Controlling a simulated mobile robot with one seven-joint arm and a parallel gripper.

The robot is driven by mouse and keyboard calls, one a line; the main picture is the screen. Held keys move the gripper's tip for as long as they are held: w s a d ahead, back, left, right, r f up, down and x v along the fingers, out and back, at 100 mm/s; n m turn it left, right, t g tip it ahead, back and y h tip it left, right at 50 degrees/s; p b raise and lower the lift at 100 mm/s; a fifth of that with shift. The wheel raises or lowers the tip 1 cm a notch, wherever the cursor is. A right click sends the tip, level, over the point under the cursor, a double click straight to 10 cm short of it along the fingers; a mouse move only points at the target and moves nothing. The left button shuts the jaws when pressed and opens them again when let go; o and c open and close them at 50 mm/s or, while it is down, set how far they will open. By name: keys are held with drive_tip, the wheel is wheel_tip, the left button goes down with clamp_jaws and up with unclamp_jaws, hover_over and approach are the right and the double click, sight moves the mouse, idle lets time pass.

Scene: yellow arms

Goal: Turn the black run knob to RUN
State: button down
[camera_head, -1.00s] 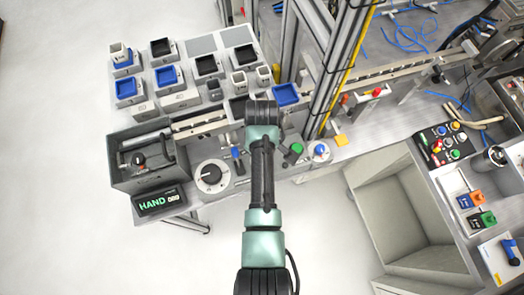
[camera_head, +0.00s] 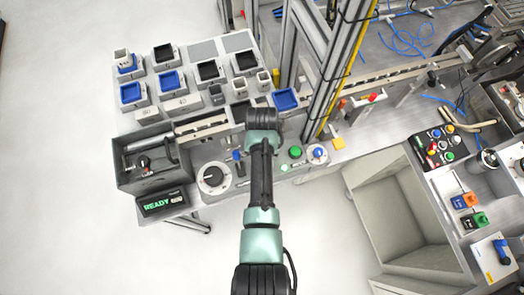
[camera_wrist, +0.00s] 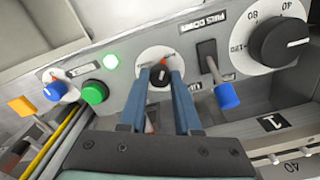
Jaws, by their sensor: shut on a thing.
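The black run knob (camera_wrist: 160,75) sits on a round white plate with a small red mark at its top, on the grey panel front in the wrist view. The two blue-grey fingers of my gripper (camera_wrist: 161,72) are on either side of it and shut on it. Its exact pointer position is hard to read. In the head view my arm covers the knob and the fingers. The small display (camera_head: 163,203) at the left reads READY in green.
A blue-tipped lever (camera_wrist: 227,95) and a large black dial (camera_wrist: 285,40) stand close on the right of my fingers. A lit green lamp (camera_wrist: 111,62), a green button (camera_wrist: 94,92) and a blue knob (camera_wrist: 54,91) are on the left. A grey open box (camera_head: 150,178) stands left.

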drive_tip(key=shift+m, duration=1.1)
drive_tip(key=c, duration=0.6)
unclamp_jaws()
wheel_tip(320, 180, up, 13)
drive_tip(key=b, duration=0.1)
